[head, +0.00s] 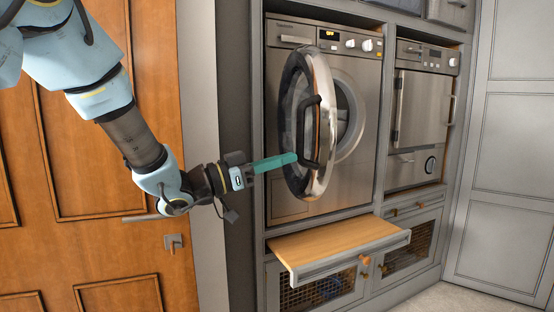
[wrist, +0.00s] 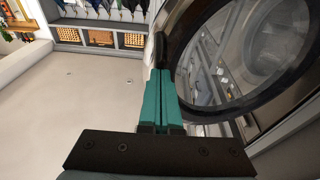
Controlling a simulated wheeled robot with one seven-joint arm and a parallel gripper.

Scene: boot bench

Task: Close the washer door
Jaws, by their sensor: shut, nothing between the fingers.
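The washer (head: 287,190) is a grey front-loader built into the cabinet. Its round door (head: 329,90), with a chrome rim and a dark handle (head: 318,120), stands swung open, away from the drum opening (head: 349,115). My gripper (head: 296,158) has teal fingers that are shut and empty. The fingertips are at the lower part of the door handle in the head view; I cannot tell whether they touch it. In the wrist view the teal fingers (wrist: 160,90) point toward the dark handle end, with the door glass (wrist: 245,60) to their right.
A pulled-out wooden shelf (head: 335,240) juts out below the washer. A second appliance (head: 422,110) stands to the right. A wooden door (head: 70,150) is behind my arm at left. The wrist view shows open pale floor (wrist: 80,100) and cubbies with baskets (wrist: 100,38).

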